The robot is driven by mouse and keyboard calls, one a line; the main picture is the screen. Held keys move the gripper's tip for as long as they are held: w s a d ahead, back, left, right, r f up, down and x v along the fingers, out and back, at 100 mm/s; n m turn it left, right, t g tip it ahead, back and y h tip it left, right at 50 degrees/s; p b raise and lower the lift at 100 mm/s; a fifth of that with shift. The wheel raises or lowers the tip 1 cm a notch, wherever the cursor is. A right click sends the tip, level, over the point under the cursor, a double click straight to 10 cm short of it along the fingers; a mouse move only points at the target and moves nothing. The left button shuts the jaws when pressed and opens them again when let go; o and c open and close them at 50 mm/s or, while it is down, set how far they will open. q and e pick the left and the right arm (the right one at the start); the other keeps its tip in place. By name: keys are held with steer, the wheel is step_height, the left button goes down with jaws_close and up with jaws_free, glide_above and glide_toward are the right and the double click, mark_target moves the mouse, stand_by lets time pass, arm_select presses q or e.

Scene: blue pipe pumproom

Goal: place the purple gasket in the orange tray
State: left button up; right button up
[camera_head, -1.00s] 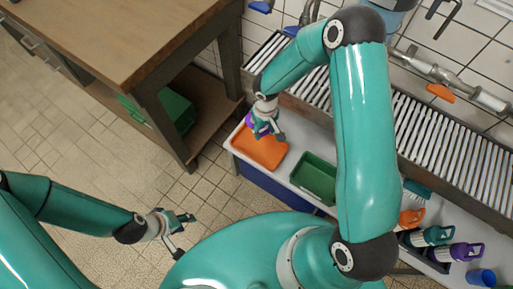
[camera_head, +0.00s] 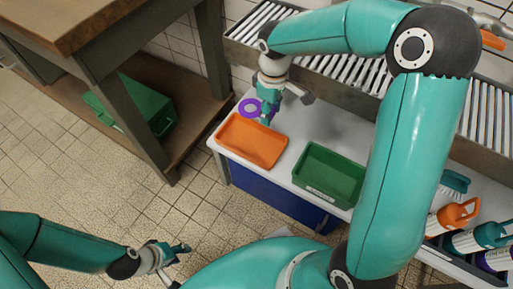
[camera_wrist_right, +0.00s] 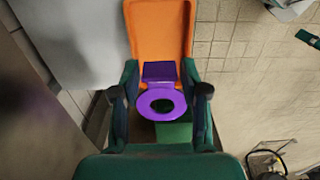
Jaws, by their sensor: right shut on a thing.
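The purple gasket (camera_head: 249,107) is a ring, with a purple block beside it in the right wrist view (camera_wrist_right: 160,103). My right gripper (camera_head: 270,108) is shut on it and holds it near the far edge of the orange tray. The ring shows to the left of the fingers in the head view and between them in the wrist view. The orange tray (camera_head: 252,141) is shallow, looks empty, and sits at the left end of the white counter. It also shows in the wrist view (camera_wrist_right: 160,32). My left gripper (camera_head: 178,263) is open and empty, over the floor.
A green tray (camera_head: 330,175) stands right of the orange tray on the white counter (camera_head: 290,160). A brush (camera_head: 455,181) and several bottles (camera_head: 455,216) are further right. A slatted metal rack (camera_head: 325,75) runs behind. A wooden workbench (camera_head: 75,30) stands at the left.

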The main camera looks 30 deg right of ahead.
steer(key=b, duration=0.5)
glide_above(268, 152)
step_height(268, 152, down, 15)
steer(key=shift+w+r, duration=0.1)
steer(key=shift+f+b, duration=0.5)
steer(key=shift+f, duration=1.45)
steer(key=shift+f, duration=0.15)
steer(key=o, duration=1.1)
steer(key=shift+c, duration=0.2)
steer(key=shift+r, duration=0.65)
step_height(268, 152, up, 11)
steer(key=p, duration=0.4)
